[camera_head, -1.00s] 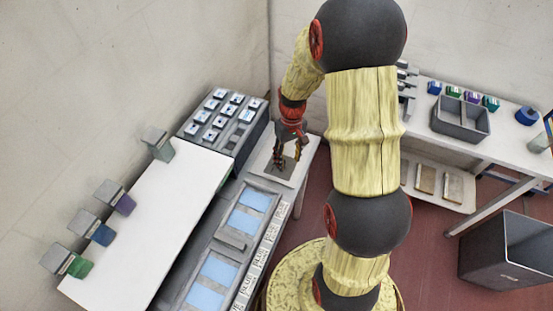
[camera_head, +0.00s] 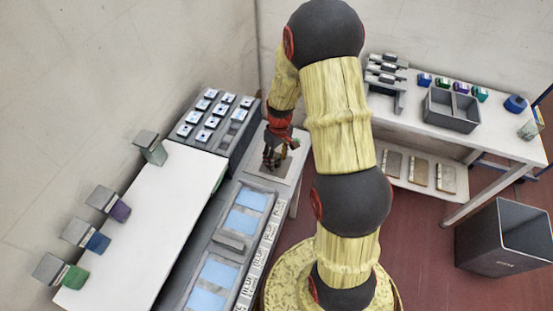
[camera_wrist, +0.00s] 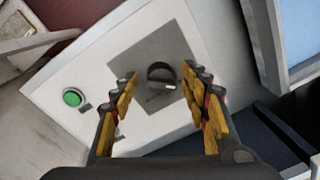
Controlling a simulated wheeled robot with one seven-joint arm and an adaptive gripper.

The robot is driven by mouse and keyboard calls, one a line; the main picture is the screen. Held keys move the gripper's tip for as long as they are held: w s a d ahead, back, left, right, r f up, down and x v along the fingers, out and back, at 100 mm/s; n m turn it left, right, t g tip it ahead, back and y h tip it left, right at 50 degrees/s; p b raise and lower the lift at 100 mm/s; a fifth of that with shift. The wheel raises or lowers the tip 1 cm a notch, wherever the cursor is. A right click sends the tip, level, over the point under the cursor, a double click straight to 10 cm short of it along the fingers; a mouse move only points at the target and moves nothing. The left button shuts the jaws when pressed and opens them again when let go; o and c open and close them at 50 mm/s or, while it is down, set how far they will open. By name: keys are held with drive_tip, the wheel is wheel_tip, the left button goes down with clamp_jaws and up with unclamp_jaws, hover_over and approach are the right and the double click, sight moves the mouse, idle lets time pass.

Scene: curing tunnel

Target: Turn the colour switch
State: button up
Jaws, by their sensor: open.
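The colour switch is a dark round knob (camera_wrist: 161,76) with a pale mark, on a grey square plate (camera_wrist: 150,52) set in a white panel (camera_wrist: 111,110). A green button (camera_wrist: 72,97) sits on the same panel, left of the plate in the wrist view. My gripper (camera_wrist: 166,95) is open above the panel, its yellow-padded fingers on either side of the knob in the picture. I cannot tell how far above the knob the fingertips are. In the head view my gripper (camera_head: 272,162) hangs over the panel and hides the knob.
A console with blue windows (camera_head: 250,199) runs in front of the panel. A rack of small labelled boxes (camera_head: 203,108) stands behind, and a white table (camera_head: 160,215) with coloured containers is at left. A right-hand table (camera_head: 440,140) holds a grey divided bin (camera_head: 430,109).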

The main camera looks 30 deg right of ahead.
drive_tip(key=c, duration=0.3)
drive_tip(key=c, duration=0.7)
drive_tip(key=shift+c, duration=0.8)
